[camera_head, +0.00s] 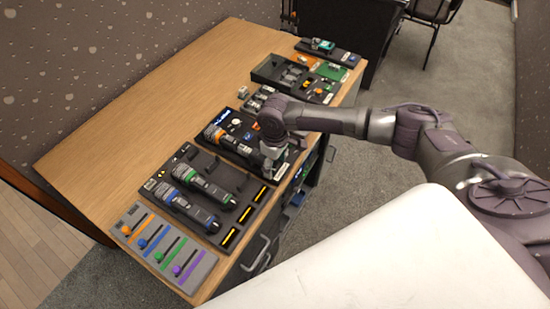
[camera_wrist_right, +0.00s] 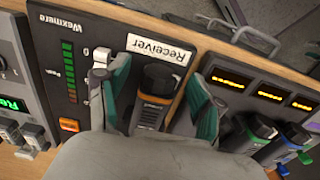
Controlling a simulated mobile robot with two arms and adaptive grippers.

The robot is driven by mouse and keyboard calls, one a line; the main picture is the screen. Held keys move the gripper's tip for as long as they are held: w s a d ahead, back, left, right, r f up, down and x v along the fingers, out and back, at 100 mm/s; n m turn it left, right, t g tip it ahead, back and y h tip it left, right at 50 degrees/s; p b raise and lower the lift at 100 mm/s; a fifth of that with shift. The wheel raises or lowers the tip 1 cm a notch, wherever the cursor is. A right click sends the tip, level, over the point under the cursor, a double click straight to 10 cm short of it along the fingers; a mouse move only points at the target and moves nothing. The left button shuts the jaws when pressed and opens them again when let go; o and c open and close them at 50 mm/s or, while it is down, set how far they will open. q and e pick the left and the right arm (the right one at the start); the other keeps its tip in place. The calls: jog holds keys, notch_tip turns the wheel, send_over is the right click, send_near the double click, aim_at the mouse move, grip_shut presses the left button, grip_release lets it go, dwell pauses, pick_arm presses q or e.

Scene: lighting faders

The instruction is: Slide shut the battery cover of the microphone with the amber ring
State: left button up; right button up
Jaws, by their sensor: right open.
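The microphone with the amber ring (camera_head: 213,132) lies on a dark receiver panel near the middle of the table. Its near end is partly hidden by my right gripper (camera_head: 274,158) in the head view. In the right wrist view, the dark microphone body with orange marks (camera_wrist_right: 157,88) lies between the two teal-edged fingers of my right gripper (camera_wrist_right: 160,100). The fingers are open, one on each side of it; I cannot tell whether they touch it. The position of its battery cover is not clear. My left gripper is not in view.
Microphones with a green ring (camera_head: 203,186) and a blue ring (camera_head: 188,208) lie nearby. A grey board with coloured faders (camera_head: 163,248) sits at the table's near corner. A white slider (camera_wrist_right: 101,57) is close beside one finger. The table's left side (camera_head: 130,130) is bare.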

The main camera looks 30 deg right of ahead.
aim_at(258, 154)
jog(key=c, duration=1.2)
jog(key=shift+w+a+b, duration=0.35)
jog(key=shift+w+a, duration=0.15)
jog(key=shift+w, duration=0.3)
jog(key=shift+w+a+b, duration=0.4)
jog(key=shift+w+a, duration=0.1)
jog(key=shift+w, duration=0.35)
jog(key=shift+w+a+b, duration=0.35)
jog(key=shift+w+a, duration=0.15)
jog(key=shift+w, duration=0.3)
jog(key=o, duration=1.2)
jog(key=shift+r, duration=0.1)
jog(key=shift+w+r, duration=0.1)
